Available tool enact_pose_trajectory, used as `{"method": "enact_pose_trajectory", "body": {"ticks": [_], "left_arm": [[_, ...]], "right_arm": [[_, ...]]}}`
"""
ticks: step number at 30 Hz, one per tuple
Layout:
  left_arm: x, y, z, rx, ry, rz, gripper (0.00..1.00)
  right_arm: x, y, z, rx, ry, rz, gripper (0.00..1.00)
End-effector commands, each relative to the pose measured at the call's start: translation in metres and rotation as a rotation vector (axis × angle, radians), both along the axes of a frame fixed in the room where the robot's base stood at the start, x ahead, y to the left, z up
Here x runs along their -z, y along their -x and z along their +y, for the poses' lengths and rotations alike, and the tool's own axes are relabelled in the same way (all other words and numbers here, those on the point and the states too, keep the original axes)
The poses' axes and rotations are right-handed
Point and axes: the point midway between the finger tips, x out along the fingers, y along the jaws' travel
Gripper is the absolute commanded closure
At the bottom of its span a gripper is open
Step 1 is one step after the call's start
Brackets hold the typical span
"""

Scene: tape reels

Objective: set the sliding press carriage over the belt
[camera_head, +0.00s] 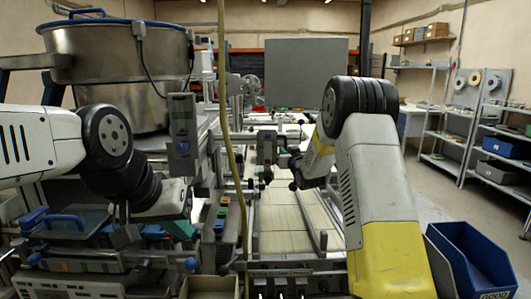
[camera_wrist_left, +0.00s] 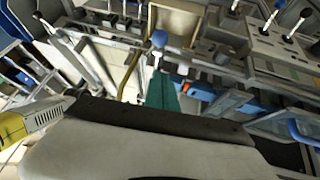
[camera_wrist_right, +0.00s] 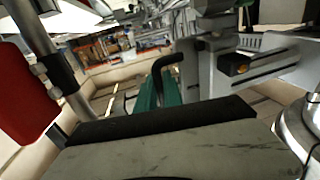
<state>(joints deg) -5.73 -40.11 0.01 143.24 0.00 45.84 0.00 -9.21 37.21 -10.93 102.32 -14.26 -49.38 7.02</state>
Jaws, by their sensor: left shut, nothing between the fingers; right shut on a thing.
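The belt (camera_head: 283,218) is a pale strip running away from me between rails, in the middle of the head view. The press carriage (camera_head: 266,148) appears as a dark and grey assembly across the rails above it. My right gripper (camera_head: 284,158) is at the carriage. In the right wrist view its green fingers (camera_wrist_right: 160,95) are shut on a bent black handle (camera_wrist_right: 168,62) beside the grey metal carriage block (camera_wrist_right: 214,68). My left gripper (camera_head: 180,228) is shut and empty at the left, over the bench. Its teal fingers (camera_wrist_left: 162,92) point toward a blue knob (camera_wrist_left: 159,39), and I cannot tell whether they touch.
A large metal bowl (camera_head: 110,75) stands at the left, with a grey control box (camera_head: 182,133) beside it. A yellow cable (camera_head: 232,150) hangs in front of the belt. A blue bin (camera_head: 470,262) sits at the lower right. Shelves (camera_head: 470,120) stand behind it.

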Motion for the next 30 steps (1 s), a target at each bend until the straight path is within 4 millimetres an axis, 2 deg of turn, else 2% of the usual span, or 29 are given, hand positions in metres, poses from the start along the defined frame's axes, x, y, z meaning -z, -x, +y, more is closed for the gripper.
{"method": "enact_pose_trajectory", "body": {"ticks": [1,3,6,11,16,26,27,28,30], "left_arm": [[0.0,0.0,0.0,0.0,0.0,0.0,1.0],[0.0,0.0,0.0,0.0,0.0,0.0,1.0],[0.0,0.0,0.0,0.0,0.0,0.0,1.0],[0.0,0.0,0.0,0.0,0.0,0.0,1.0],[0.0,0.0,0.0,0.0,0.0,0.0,1.0],[0.0,0.0,0.0,0.0,0.0,0.0,1.0],[0.0,0.0,0.0,0.0,0.0,0.0,1.0],[0.0,0.0,0.0,0.0,0.0,0.0,1.0],[0.0,0.0,0.0,0.0,0.0,0.0,1.0]], "right_arm": [[0.0,0.0,-0.02,0.011,-0.001,0.001,1.0],[0.001,0.0,-0.036,0.01,0.0,0.002,1.0],[0.001,0.0,-0.056,0.009,0.0,0.002,1.0],[0.001,0.0,-0.078,0.007,0.0,0.002,1.0],[0.001,0.0,-0.087,0.004,-0.001,0.002,1.0],[0.001,0.0,-0.09,0.008,0.0,0.002,1.0],[0.0,0.0,-0.091,0.009,0.0,0.002,0.85],[0.0,0.0,-0.091,0.009,0.0,0.002,0.8],[0.001,0.0,-0.09,0.008,0.0,0.002,0.8]]}}
